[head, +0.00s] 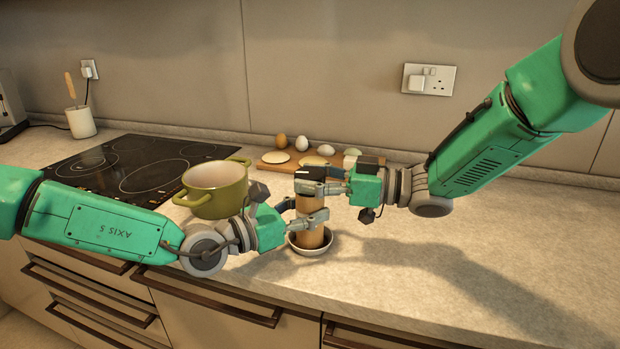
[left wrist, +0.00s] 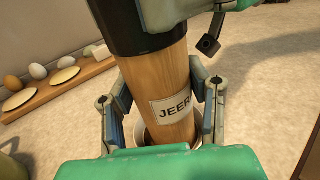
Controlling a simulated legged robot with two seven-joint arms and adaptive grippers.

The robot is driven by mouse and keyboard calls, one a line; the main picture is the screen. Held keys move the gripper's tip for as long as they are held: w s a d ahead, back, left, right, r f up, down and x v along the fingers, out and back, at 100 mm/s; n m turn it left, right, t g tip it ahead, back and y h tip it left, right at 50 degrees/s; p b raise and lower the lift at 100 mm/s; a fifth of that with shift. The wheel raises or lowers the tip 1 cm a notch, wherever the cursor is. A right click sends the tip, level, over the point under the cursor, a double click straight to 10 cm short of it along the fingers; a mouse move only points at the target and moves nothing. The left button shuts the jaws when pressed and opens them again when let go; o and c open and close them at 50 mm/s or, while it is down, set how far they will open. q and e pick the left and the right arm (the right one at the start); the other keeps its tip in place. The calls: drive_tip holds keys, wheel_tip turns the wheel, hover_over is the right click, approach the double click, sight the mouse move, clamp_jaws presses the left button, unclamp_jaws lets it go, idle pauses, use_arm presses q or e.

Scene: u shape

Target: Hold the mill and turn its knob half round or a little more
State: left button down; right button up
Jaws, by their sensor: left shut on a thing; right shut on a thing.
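The mill (head: 311,204) stands upright in a small white dish (head: 325,240) near the counter's front. In the left wrist view it is a wooden cylinder (left wrist: 160,77) with a "JEER" label and a black upper part (left wrist: 135,22). My left gripper (head: 308,222) is shut on the wooden body, one finger on each side; its fingers also show in the left wrist view (left wrist: 162,108). My right gripper (head: 318,188) is shut on the black knob (head: 310,173) at the top. The fingers partly hide the mill's upper body.
A green pot (head: 215,188) stands left of the mill, close to my left gripper, by the black hob (head: 130,165). A wooden board (head: 285,167) with several eggs and pale round pieces lies behind. The counter to the right (head: 470,250) is clear.

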drive_tip(key=shift+m+t, duration=0.4)
drive_tip(key=shift+t, duration=0.2)
drive_tip(key=m+t+h, duration=0.1)
drive_tip(key=m+t, duration=0.1)
drive_tip(key=t, duration=0.1)
drive_tip(key=m+t+h, duration=0.2)
drive_tip(key=t, duration=0.1)
drive_tip(key=shift+h, duration=0.3)
drive_tip(key=shift+a+m+t+h, duration=0.1)
drive_tip(key=shift+m+t+h, duration=2.05)
drive_tip(key=shift+h, duration=0.25)
drive_tip(key=o, duration=1.2)
drive_tip(key=shift+s, duration=0.1)
drive_tip(key=v, duration=1.1)
drive_tip(key=shift+s, duration=0.35)
